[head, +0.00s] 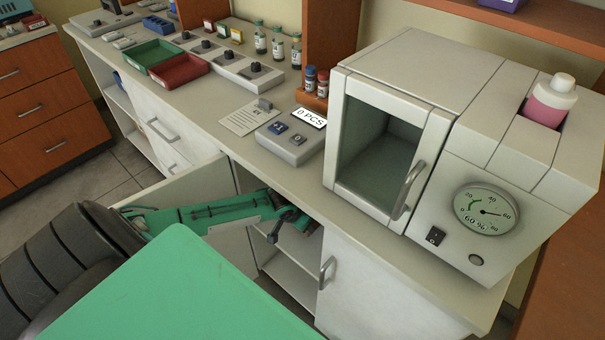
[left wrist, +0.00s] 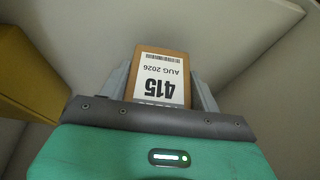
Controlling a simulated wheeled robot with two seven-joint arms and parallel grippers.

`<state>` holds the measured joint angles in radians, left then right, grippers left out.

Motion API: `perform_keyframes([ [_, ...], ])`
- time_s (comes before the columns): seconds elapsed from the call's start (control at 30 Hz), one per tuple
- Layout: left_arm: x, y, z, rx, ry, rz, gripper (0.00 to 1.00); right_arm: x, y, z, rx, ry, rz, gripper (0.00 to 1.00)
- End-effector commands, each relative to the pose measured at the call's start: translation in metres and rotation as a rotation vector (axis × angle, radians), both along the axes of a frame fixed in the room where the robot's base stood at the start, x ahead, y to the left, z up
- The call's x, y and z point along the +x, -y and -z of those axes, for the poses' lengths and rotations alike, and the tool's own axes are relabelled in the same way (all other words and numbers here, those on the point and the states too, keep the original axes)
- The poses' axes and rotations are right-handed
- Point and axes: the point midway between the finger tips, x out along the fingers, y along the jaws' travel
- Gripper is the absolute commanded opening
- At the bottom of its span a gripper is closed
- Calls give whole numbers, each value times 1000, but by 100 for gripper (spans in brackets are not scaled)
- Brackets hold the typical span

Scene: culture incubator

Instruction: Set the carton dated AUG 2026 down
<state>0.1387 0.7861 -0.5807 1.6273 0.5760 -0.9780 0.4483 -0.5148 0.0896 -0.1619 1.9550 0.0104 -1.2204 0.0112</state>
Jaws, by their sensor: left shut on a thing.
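The brown carton (left wrist: 162,75) shows in the left wrist view, with a white label reading 415 and AUG 2026, upside down in the picture. My left gripper (left wrist: 160,92) is shut on it, one grey finger along each side. In the head view my left gripper (head: 290,222) reaches into the open cabinet (head: 285,263) under the counter. The carton is not clear there. Pale cabinet walls surround it in the wrist view; I cannot tell whether it touches a surface. My right gripper is not in view.
A yellow object (left wrist: 28,75) stands left of the carton in the wrist view. An open cabinet door (head: 185,195) is beside my left arm. The counter above carries an incubator (head: 395,65), a small scale reading 0 PCS (head: 290,143) and red and green trays.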

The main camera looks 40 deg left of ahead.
Motion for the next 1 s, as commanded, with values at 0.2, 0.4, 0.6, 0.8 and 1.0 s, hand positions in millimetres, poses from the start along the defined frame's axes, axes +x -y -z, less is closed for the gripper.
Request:
perform_keyframes([
  [0.2,14,2,1,-2,2,1,35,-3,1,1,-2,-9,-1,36],
  [0.4,11,1,33,0,1,1,35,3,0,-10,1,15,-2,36],
  [0.6,11,1,35,0,1,1,35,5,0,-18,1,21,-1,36],
  [0.8,10,1,37,0,0,1,71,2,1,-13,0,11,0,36],
  [1.0,10,1,37,0,0,1,85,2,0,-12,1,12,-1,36],
])
